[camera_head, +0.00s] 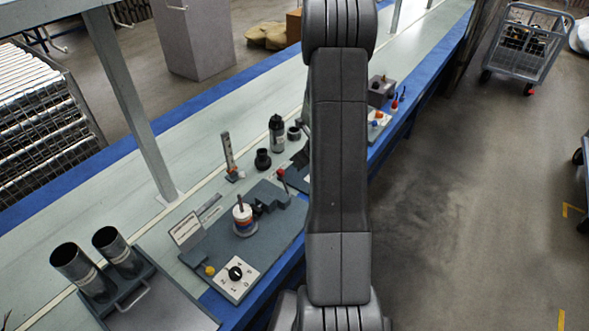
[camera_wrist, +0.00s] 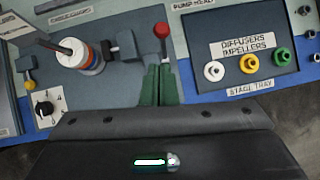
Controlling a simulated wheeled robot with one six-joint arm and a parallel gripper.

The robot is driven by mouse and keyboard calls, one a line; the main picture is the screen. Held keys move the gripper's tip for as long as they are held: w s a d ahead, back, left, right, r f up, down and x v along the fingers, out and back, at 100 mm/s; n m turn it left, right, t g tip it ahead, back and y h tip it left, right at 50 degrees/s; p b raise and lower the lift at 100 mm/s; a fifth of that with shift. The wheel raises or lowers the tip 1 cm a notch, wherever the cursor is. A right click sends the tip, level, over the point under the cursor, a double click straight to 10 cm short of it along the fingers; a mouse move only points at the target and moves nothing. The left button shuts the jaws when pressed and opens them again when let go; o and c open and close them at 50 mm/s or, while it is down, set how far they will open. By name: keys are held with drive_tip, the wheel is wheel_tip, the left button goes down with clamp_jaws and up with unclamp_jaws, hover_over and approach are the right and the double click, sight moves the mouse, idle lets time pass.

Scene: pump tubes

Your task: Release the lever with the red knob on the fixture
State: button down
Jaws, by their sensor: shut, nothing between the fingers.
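The fixture (camera_head: 221,254) is a grey-green plate on the bench. It carries a spindle stack of white, orange and blue rings (camera_head: 244,222) with a dark clamp block (camera_head: 268,198) beside it. The lever's red knob (camera_head: 281,172) stands at the fixture's far right end on a thin rod. In the wrist view the red knob (camera_wrist: 161,30) is at top centre, with its rod running down towards my gripper. My gripper (camera_wrist: 158,68) shows there as two green fingers, closed together and empty, just below the knob. The fingertips appear apart from the knob. In the head view my arm hides the gripper.
A dial plate (camera_head: 236,276) and yellow button (camera_head: 210,270) sit at the fixture's near end. A stage tray (camera_wrist: 245,55) with white, yellow and green parts lies right of the lever. Tubes (camera_head: 75,270), a bottle (camera_head: 277,133) and black cups (camera_head: 263,159) stand on the bench.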

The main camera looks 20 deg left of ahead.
drive_tip(key=shift+v, duration=1)
drive_tip(key=shift+w+a, duration=0.1)
drive_tip(key=shift+a, duration=0.1)
wheel_tip(320, 180, down, 11)
drive_tip(key=w+a+y+b, duration=0.1)
drive_tip(key=w+a+b, duration=0.1)
drive_tip(key=b, duration=0.4)
drive_tip(key=shift+w+f, duration=0.2)
drive_tip(key=shift+w, duration=0.05)
drive_tip(key=shift+a, duration=0.1)
drive_tip(key=shift+r, duration=0.15)
